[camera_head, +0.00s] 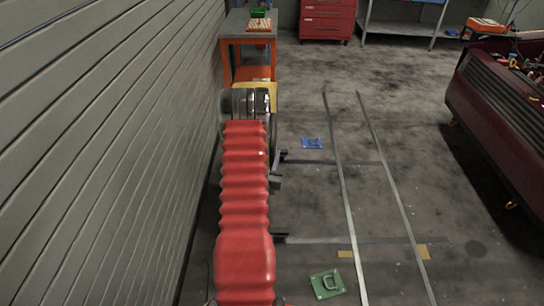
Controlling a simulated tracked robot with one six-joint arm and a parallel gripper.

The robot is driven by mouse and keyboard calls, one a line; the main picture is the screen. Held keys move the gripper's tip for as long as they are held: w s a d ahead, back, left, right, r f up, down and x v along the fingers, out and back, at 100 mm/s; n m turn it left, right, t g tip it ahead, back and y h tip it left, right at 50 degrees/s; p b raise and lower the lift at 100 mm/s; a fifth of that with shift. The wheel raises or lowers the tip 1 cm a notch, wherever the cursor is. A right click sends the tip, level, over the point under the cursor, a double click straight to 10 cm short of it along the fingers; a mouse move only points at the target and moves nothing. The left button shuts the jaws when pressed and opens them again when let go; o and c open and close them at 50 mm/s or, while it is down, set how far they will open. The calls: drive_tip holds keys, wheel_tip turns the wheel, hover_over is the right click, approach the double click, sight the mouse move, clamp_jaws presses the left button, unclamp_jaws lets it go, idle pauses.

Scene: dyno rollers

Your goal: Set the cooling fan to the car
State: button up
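I cannot pick out a cooling fan in the head view. A dark red body (500,110) with slatted sides stands at the right edge, cut off by the frame. Several small coloured parts lie on top of it; it may be the car, but I cannot be sure. My arm, in a red ribbed sleeve, runs up the left middle, close to the wall. My gripper is not seen; the arm hides what lies behind it. Dark pieces (278,181) stick out to the right of the sleeve, and I cannot tell what they belong to.
A grey slatted wall (100,130) lines the left. An orange-legged bench (235,40) stands ahead, with a red drawer cabinet (327,18) and a metal shelf (400,28) behind. A blue plate (312,143) and green plate (327,284) lie on the floor. The middle floor is open.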

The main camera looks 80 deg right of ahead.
drive_tip(key=shift+d, duration=0.1)
drive_tip(key=shift+c, duration=0.4)
clamp_jaws()
